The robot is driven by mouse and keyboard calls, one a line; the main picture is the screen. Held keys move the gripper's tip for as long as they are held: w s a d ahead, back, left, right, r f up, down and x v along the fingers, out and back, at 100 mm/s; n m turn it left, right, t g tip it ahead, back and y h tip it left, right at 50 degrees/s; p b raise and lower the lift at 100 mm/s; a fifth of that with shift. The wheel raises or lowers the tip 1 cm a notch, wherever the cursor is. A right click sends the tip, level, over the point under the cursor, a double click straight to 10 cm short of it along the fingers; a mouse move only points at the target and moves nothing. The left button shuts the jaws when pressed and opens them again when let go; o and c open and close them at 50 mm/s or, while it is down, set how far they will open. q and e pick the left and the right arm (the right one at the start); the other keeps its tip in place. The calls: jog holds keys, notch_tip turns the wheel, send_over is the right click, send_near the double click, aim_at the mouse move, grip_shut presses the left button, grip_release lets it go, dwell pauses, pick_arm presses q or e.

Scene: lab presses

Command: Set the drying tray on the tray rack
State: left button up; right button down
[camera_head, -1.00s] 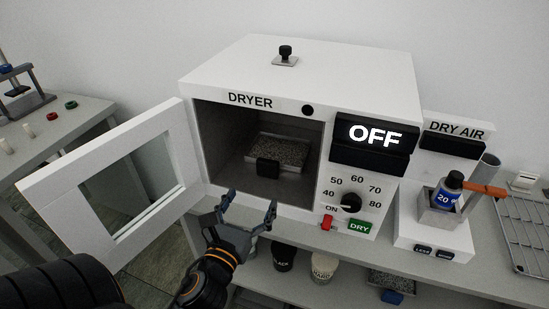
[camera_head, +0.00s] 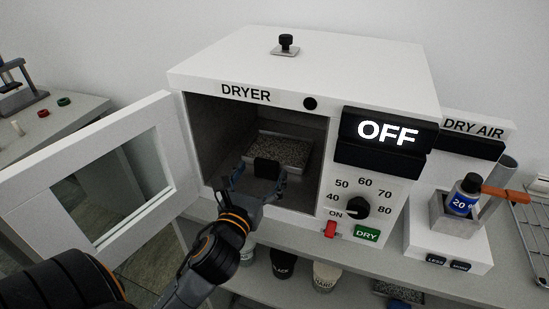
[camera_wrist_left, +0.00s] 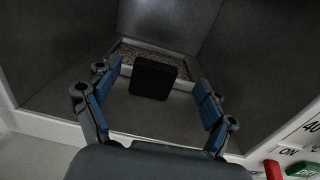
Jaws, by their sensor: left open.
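The drying tray (camera_head: 290,152) lies inside the open dryer, filled with grey speckled granules, its black handle block (camera_head: 267,167) facing the door opening. My left gripper (camera_head: 259,181) is open at the mouth of the dryer, its fingers to either side of the black handle in the picture. In the left wrist view the handle (camera_wrist_left: 152,77) stands between and beyond the open fingers (camera_wrist_left: 152,98), apart from them, with the tray (camera_wrist_left: 128,53) behind it. The tray rack (camera_head: 530,235) is a wire rack at the right edge, partly cut off. My right gripper is not in view.
The dryer (camera_head: 300,75) reads OFF, and its door (camera_head: 120,170) is swung open to the left. The dry air unit (camera_head: 450,240) with a blue bottle (camera_head: 463,196) stands between the dryer and the rack. Jars (camera_head: 327,275) stand on the shelf below.

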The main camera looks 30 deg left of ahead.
aim_at(265, 165)
pick_arm(q)
jog(key=shift+w+a, duration=0.15)
jog(key=shift+w, duration=0.2)
jog(key=x, duration=0.3)
jog(key=shift+w+a+f, duration=0.2)
jog(key=shift+w+f, duration=0.05)
jog(key=shift+w, duration=0.05)
jog(key=shift+w+a+f, duration=0.1)
jog(key=shift+w, duration=0.35)
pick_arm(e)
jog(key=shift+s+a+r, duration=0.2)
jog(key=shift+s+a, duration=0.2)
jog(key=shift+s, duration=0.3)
pick_arm(q)
jog(key=c, duration=1.4)
jog(key=shift+r+p, duration=0.2)
jog(key=shift+p, duration=0.1)
jog(key=shift+c, duration=0.7)
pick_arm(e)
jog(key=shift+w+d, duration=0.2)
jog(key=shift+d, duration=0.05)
